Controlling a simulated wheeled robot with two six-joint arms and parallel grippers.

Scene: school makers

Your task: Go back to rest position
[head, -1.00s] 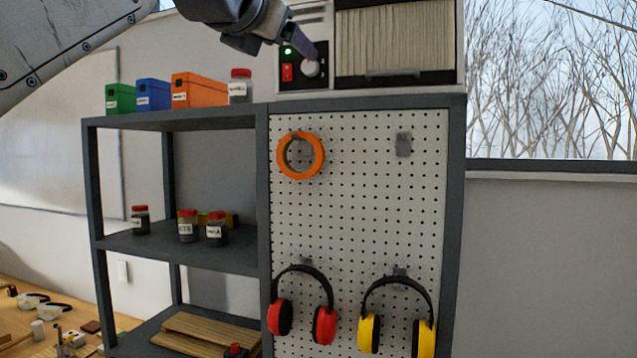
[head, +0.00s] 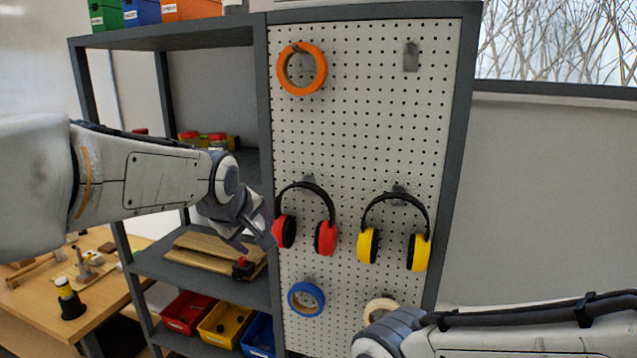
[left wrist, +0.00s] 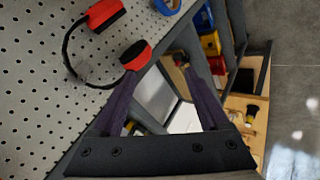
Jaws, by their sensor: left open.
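My left gripper (head: 252,232) is in front of the shelf and the left edge of the pegboard, beside the red ear muffs (head: 304,218). In the left wrist view my left gripper (left wrist: 168,85) has its two dark fingers spread apart with nothing between them. The red ear muffs also show in that view (left wrist: 136,54), close to one finger; I cannot tell whether they touch. My right arm (head: 520,330) comes in at the lower right of the head view. Its gripper is outside the frame.
The pegboard (head: 365,120) holds an orange tape roll (head: 302,69), yellow ear muffs (head: 395,231), a blue roll (head: 306,299) and a pale roll (head: 381,308). Shelves (head: 205,290) hold wooden boards (head: 205,250) and bins (head: 188,313). A wooden table (head: 30,310) stands at left.

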